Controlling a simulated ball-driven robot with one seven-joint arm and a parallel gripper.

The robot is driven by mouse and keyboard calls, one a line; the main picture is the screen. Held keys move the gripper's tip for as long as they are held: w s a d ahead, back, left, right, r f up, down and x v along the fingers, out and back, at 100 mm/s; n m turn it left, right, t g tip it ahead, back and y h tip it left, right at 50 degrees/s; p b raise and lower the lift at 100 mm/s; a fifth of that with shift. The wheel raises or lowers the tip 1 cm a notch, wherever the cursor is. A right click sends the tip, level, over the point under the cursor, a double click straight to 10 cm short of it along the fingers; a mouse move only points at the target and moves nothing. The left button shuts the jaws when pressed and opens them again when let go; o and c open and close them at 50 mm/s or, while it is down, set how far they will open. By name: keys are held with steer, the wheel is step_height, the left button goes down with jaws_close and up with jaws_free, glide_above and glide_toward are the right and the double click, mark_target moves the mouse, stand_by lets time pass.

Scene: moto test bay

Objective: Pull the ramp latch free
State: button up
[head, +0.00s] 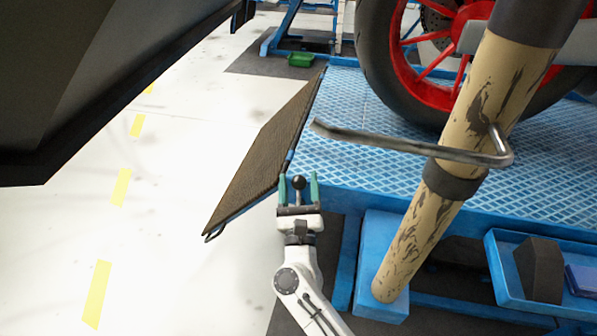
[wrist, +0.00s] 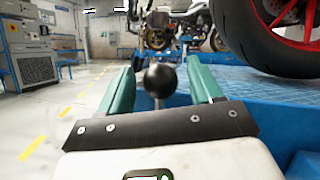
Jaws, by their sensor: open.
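The ramp latch shows as a black ball knob (head: 298,182) at the near left corner of the blue lift platform (head: 375,160). In the wrist view the knob (wrist: 160,80) sits on a short pale stem, between the two green fingers. My gripper (head: 299,186) is open, with one finger on each side of the knob. I see a gap between the knob and each finger in the wrist view (wrist: 163,82). The brown ramp (head: 265,150) slopes down to the left from the platform's edge. The latch's lower part is hidden behind my gripper.
A bent metal lever (head: 400,146) and a worn tan post (head: 455,150) stand right of my gripper. A motorcycle wheel (head: 375,50) with a red rim rests on the platform. A blue tray (head: 500,272) is at lower right. The pale floor at left is clear.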

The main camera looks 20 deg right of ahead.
steer(key=shift+x, duration=1.4)
jaws_close()
